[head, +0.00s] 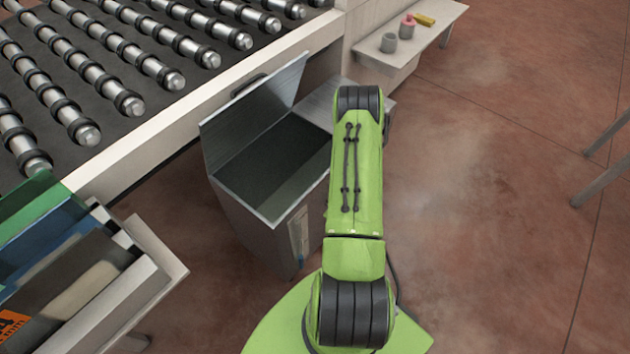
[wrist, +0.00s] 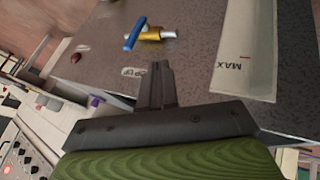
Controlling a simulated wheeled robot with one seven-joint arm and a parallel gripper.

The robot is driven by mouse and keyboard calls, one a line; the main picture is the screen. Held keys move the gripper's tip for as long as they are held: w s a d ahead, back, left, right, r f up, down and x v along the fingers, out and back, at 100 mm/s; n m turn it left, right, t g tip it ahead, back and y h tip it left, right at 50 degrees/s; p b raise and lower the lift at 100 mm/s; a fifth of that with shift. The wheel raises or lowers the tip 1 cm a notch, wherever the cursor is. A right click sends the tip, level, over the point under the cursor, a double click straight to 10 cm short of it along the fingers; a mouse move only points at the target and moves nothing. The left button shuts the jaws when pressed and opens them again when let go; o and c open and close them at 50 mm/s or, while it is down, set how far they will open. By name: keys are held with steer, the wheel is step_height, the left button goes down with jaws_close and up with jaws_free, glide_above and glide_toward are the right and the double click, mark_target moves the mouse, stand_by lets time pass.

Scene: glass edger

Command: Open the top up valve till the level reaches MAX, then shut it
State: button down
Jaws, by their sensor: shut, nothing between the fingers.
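The top up valve shows in the wrist view as a brass body (wrist: 153,34) with a blue lever (wrist: 135,34) and a pale pipe end. The lever lies at an angle across the pipe line. A pale level gauge strip (wrist: 245,60) with a MAX mark is on the same grey face, right of the valve; I cannot make out a liquid line in it. My gripper (wrist: 161,68) is shut and empty, its tips below the valve in the picture and apart from it. In the head view the grey tank (head: 252,222) stands with its lid (head: 250,108) up; my arm hides the valve and gripper.
The roller conveyor (head: 150,65) runs beside the tank at upper left. A rack of coloured panels (head: 60,255) stands at lower left. Open floor (head: 490,180) lies to the right, with table legs at the edge.

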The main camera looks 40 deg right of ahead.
steer(key=shift+s+f, duration=0.15)
steer(key=w+d+f+b, duration=0.4)
steer(key=d+f, duration=0.4)
steer(key=shift+w+d, duration=0.15)
steer(key=shift+w, duration=0.2)
steer(key=shift+r, duration=0.15)
stand_by(0.3)
